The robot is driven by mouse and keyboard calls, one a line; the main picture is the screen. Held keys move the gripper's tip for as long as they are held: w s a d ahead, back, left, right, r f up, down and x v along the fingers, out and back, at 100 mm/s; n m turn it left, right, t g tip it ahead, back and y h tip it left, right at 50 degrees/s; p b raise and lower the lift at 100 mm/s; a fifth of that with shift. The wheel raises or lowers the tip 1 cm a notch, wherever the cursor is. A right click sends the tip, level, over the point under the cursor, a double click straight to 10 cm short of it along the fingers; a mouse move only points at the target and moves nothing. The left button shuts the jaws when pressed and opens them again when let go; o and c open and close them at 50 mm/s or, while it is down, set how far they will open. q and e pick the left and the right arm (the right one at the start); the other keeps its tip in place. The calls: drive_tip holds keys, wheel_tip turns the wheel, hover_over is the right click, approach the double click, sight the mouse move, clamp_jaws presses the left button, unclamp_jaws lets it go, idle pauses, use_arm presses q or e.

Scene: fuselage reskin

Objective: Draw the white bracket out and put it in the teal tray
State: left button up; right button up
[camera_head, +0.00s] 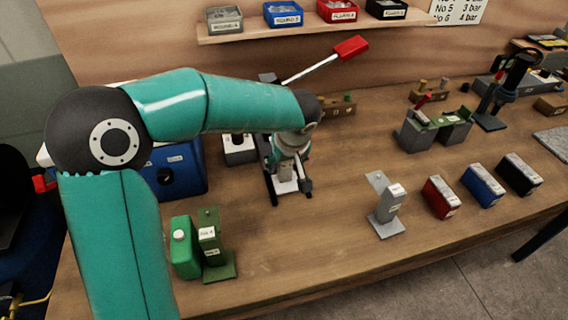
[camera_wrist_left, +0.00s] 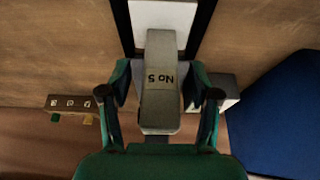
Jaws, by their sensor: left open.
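My left gripper (camera_head: 288,183) is above the bench near its middle, pointing down. In the left wrist view the gripper (camera_wrist_left: 160,98) is open, with one finger on each side of a pale upright part marked "No 5" (camera_wrist_left: 161,75). I take this part to be the white bracket; a gap shows between it and the fingers. Its foot appears as a white plate (camera_wrist_left: 160,15) within a dark frame. In the head view the arm and fingers hide much of it. I see no teal tray. My right gripper is out of view.
A light grey bracket (camera_head: 388,210) and a green bracket (camera_head: 211,245) stand towards the front. Red (camera_head: 440,197), blue (camera_head: 483,186) and black (camera_head: 520,174) blocks stand at right. A blue box (camera_head: 185,172) stands close left of the gripper. A red-handled lever (camera_head: 350,47) rises behind.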

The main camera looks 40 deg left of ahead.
use_arm(q)
drive_tip(key=shift+x, duration=0.95)
clamp_jaws()
